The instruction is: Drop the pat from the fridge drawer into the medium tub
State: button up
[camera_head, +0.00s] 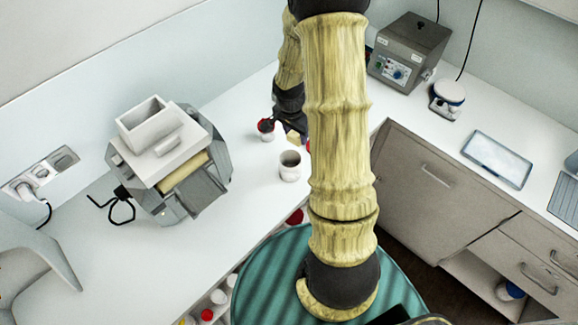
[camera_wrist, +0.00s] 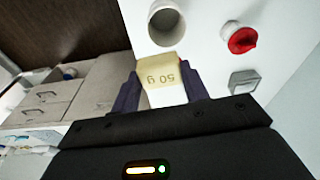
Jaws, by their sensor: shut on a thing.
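The pat is a pale yellow block marked "50 g" (camera_wrist: 161,72); it also shows in the head view (camera_head: 293,136). My gripper (camera_wrist: 160,92) is shut on it, one dark finger at each side, over the white counter. In the head view my gripper (camera_head: 290,128) is partly hidden behind my arm. An open white tub (camera_head: 289,168) stands upright on the counter, nearer the head camera than the pat. It shows just beyond the pat in the wrist view (camera_wrist: 166,24), apart from it. I cannot tell whether it is the medium tub. No open fridge drawer shows.
A red-topped tub (camera_head: 266,131) stands near the gripper, and a small metal square piece (camera_wrist: 244,82) shows beside the gripper in the wrist view. A grey machine (camera_head: 170,160) stands on the left counter. A control box (camera_head: 408,55) and small scale (camera_head: 447,96) stand at back right.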

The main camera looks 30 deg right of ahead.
jog(key=shift+w+f+b, duration=0.2)
jog(key=shift+f+b, duration=0.2)
jog(key=shift+f, duration=0.2)
jog(key=f+b, duration=0.1)
jog(key=f, duration=0.1)
jog(key=f+b, duration=0.1)
jog(key=b, duration=0.1)
jog(key=shift+s+d+f, duration=0.1)
jog(key=shift+s+f, duration=0.1)
jog(key=shift+f, duration=0.15)
jog(key=shift+a+f+b, duration=0.2)
jog(key=shift+f+b, duration=0.15)
jog(key=shift+f, duration=0.25)
